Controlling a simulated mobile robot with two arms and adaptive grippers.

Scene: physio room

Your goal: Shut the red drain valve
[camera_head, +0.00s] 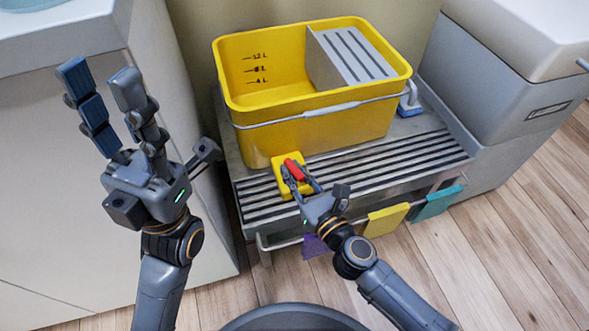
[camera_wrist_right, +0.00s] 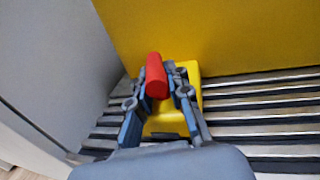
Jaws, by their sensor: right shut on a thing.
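The red drain valve (camera_head: 294,169) is a short red handle on a yellow block (camera_head: 280,160) at the lower front of the yellow bucket (camera_head: 350,126). My right gripper (camera_head: 297,178) is at the valve, its fingers closed on either side of the red handle. In the right wrist view the red handle (camera_wrist_right: 156,76) stands between the two fingers, with the yellow block (camera_wrist_right: 191,72) behind it. My left gripper (camera_head: 100,92) is raised at the left, fingers apart and empty, away from the bucket.
The bucket stands on a slatted metal rack (camera_head: 420,151). Purple, yellow (camera_head: 386,219) and teal cloths (camera_head: 436,203) hang from its front rail. A grey cabinet (camera_head: 505,95) stands at the right and a pale cabinet (camera_head: 60,180) at the left. Wooden floor (camera_head: 500,260) is clear in front.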

